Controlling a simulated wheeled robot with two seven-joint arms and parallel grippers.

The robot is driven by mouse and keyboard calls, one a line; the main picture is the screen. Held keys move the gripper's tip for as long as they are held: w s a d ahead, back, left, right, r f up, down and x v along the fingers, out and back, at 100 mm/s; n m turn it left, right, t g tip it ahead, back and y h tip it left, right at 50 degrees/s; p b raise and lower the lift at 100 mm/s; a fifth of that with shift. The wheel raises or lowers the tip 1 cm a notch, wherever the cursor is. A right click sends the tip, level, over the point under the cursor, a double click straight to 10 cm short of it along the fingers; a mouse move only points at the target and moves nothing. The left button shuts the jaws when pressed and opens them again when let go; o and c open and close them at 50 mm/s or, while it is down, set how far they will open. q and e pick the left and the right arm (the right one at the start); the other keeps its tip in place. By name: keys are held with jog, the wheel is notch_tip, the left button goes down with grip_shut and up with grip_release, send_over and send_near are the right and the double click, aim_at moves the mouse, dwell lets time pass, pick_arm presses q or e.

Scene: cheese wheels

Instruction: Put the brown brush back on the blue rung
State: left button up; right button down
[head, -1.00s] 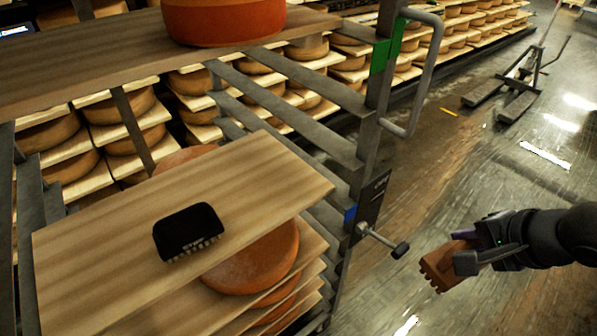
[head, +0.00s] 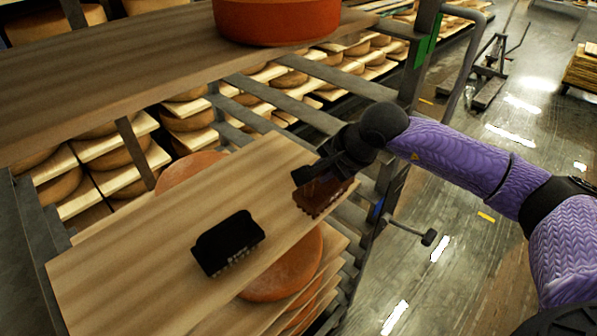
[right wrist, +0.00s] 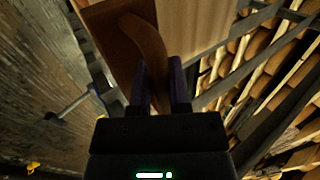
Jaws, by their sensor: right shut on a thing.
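The brown brush (head: 322,196) is held by my right gripper (head: 318,172) over the right end of a wooden board (head: 150,235). I cannot tell whether its bristles touch the wood. In the right wrist view the fingers (right wrist: 161,88) are shut around the curved handle of the brown brush (right wrist: 150,42). A small blue mark (head: 377,208) shows on the rack's right post, close to the level of this board. A black brush (head: 228,243) lies on the same board, left of the brown one. My left gripper is not in view.
Bare metal rungs (head: 285,103) cross the rack above the board. An orange cheese wheel (head: 277,20) stands on the upper board (head: 120,75). A crank handle (head: 410,231) sticks out at the right. More boards with cheese lie below.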

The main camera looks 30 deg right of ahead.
jog(key=w+f, duration=0.1)
jog(key=w+a+f+b, duration=0.1)
jog(key=w, duration=0.1)
jog(key=w+a+f+b, duration=0.1)
jog(key=w, duration=0.1)
jog(key=shift+w+f, duration=0.1)
jog(key=shift+f, duration=0.3)
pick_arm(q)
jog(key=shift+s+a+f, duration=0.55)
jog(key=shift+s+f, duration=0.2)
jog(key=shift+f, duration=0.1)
pick_arm(e)
jog(key=shift+r, duration=0.15)
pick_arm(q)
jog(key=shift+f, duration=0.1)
pick_arm(e)
jog(key=c, duration=1)
grip_release()
jog(key=shift+f, duration=0.2)
jog(key=o, duration=0.4)
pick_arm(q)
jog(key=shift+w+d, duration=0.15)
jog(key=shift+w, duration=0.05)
pick_arm(e)
jog(key=shift+r, duration=0.1)
